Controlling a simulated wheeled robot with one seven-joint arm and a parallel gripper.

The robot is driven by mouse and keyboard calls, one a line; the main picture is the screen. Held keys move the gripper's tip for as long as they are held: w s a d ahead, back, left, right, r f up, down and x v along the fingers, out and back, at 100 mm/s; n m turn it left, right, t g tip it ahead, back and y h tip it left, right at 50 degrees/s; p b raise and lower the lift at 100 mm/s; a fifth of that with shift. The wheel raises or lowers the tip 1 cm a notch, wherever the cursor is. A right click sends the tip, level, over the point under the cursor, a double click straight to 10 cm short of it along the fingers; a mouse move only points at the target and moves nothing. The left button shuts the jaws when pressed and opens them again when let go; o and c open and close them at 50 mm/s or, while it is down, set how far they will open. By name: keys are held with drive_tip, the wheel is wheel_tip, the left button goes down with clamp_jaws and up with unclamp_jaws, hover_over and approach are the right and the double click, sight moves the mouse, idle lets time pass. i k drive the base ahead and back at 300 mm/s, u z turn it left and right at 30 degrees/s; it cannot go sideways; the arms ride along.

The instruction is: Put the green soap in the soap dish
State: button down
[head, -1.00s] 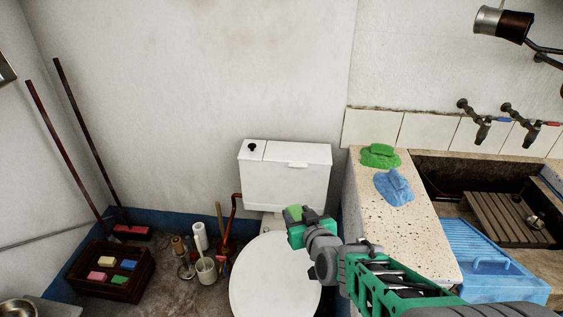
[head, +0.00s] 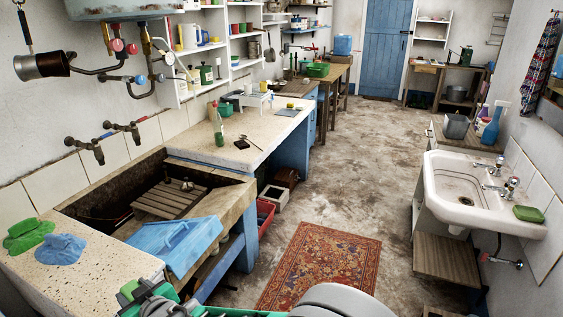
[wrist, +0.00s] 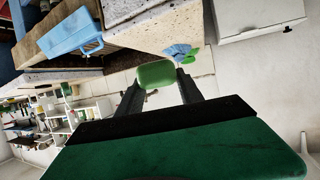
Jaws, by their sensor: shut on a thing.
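In the head view my arm is at the bottom edge, near the front of the speckled stone counter, and the grip is hard to make out. I cannot surely pick out the soap dish. A flat green item (head: 528,213) lies on the right corner of the white basin (head: 470,190); whether it is a dish or a sponge is unclear.
Green (head: 28,234) and blue (head: 60,248) cloths lie on the near counter. A blue washboard-like tray (head: 178,245) leans at the stone trough (head: 215,177). A patterned rug (head: 320,265) lies on the open floor between trough and basin. A bottle (head: 217,128) stands on the far counter.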

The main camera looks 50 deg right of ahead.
sight(528, 214)
drive_tip(key=z, duration=0.8)
drive_tip(key=i, duration=0.75)
drive_tip(key=z, duration=1.85)
drive_tip(key=i, duration=1.75)
drive_tip(key=z, duration=0.8)
drive_tip(key=i, duration=0.9)
drive_tip(key=z, duration=0.3)
